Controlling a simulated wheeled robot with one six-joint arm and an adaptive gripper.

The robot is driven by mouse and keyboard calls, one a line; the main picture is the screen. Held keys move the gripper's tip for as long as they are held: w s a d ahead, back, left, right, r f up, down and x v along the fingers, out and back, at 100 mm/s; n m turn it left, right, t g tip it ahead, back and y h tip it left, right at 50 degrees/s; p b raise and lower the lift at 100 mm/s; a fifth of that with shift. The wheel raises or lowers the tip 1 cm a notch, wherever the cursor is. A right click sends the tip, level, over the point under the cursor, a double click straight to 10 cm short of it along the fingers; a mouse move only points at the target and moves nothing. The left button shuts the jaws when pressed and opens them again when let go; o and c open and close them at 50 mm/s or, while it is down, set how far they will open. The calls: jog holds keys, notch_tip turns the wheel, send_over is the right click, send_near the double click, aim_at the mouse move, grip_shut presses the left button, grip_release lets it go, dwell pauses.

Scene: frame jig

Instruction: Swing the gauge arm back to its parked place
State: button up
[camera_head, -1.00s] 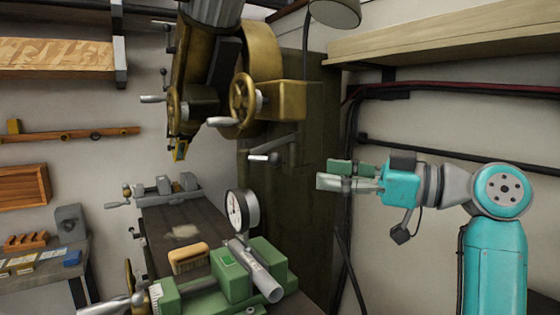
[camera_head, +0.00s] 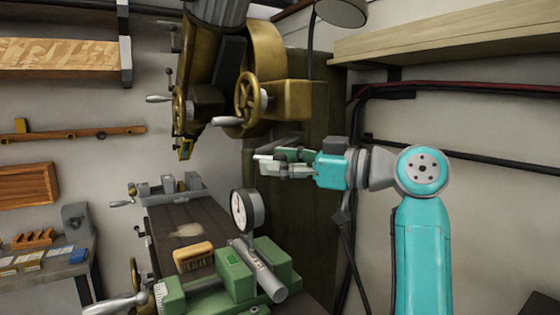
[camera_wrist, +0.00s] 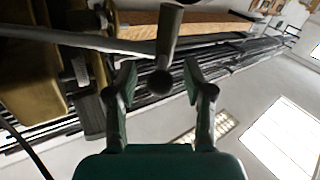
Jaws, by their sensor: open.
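A grey swinging arm, which looks like the gauge arm (camera_head: 283,141), reaches out from the dark column, with a pale rod tip (camera_head: 262,157) showing near its end. In the wrist view its bar (camera_wrist: 95,42) crosses the top and carries a grey cylindrical post (camera_wrist: 170,32). My gripper (camera_head: 275,163) is open beside this arm's end and partly hides it. In the wrist view the post's dark round end appears between the two green fingers (camera_wrist: 160,90), with gaps on both sides; I cannot tell whether it lies within their reach. The parked place is not identifiable.
Cables (camera_head: 440,150) run along the right wall.

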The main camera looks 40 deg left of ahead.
jog(key=shift+a, duration=0.1)
grip_shut()
dwell(0.3)
